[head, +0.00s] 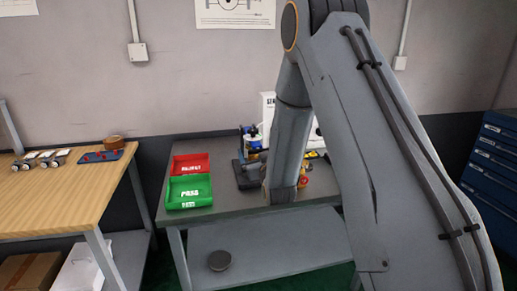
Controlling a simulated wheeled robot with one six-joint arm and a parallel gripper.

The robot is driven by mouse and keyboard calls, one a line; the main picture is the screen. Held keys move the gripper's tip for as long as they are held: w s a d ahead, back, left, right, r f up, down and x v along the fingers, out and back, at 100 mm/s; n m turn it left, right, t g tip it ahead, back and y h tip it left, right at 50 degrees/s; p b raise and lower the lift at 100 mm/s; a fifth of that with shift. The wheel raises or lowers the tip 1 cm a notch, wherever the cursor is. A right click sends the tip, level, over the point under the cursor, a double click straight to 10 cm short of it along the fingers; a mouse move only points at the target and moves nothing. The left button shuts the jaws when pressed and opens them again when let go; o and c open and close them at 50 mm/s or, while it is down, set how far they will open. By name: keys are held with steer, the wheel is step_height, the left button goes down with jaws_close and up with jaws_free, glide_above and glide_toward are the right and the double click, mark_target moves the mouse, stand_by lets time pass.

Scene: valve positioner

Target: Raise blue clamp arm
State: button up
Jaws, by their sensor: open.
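A small blue part (253,131) shows on a device on the grey workbench, just left of my arm. It may be the blue clamp arm, but it is too small to tell its shape or whether it is raised or lowered. A dark fixture (247,174) stands below it, partly hidden by my arm. My arm reaches down over the bench in front of the device. My gripper's fingers cannot be made out; they are hidden behind my own arm.
A red bin (190,163) and a green PASS bin (189,191) sit on the left of the grey bench (225,208). Small yellow and red parts (305,178) lie right of my arm. A wooden table (50,205) stands left, a blue drawer cabinet (490,160) right.

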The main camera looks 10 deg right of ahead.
steer(key=shift+w, duration=0.4)
